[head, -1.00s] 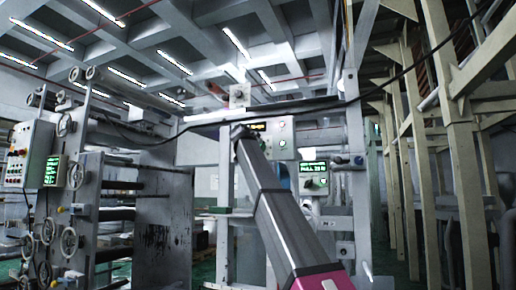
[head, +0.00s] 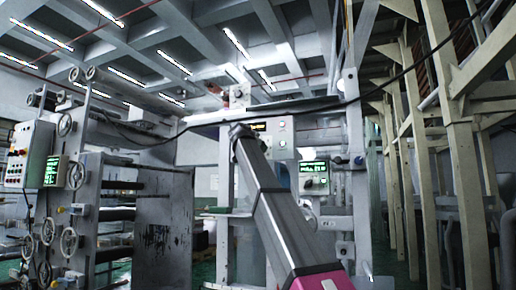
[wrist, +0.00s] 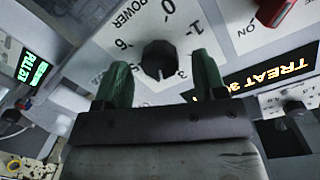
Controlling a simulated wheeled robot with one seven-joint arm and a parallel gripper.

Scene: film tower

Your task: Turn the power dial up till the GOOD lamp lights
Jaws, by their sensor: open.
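The power dial (wrist: 160,58) is a dark round knob on a pale panel in the wrist view, with the word POWER and a ring of numbers beside it. My gripper (wrist: 161,70) is open, with one green finger on each side of the dial and a visible gap on both sides. I cannot tell how far the fingertips reach along the knob. An amber display (wrist: 272,72) beside it reads TREAT, its end cut off. In the head view, my arm covers the dial and part of the panel (head: 276,145). I cannot pick out the GOOD lamp.
A small box with a green display (head: 314,166) is right of the panel; the green display (wrist: 33,67) also shows in the wrist view. A red part (wrist: 273,10) is at the wrist view's top edge. A control cabinet (head: 30,145) and handwheels stand at left, beams at right.

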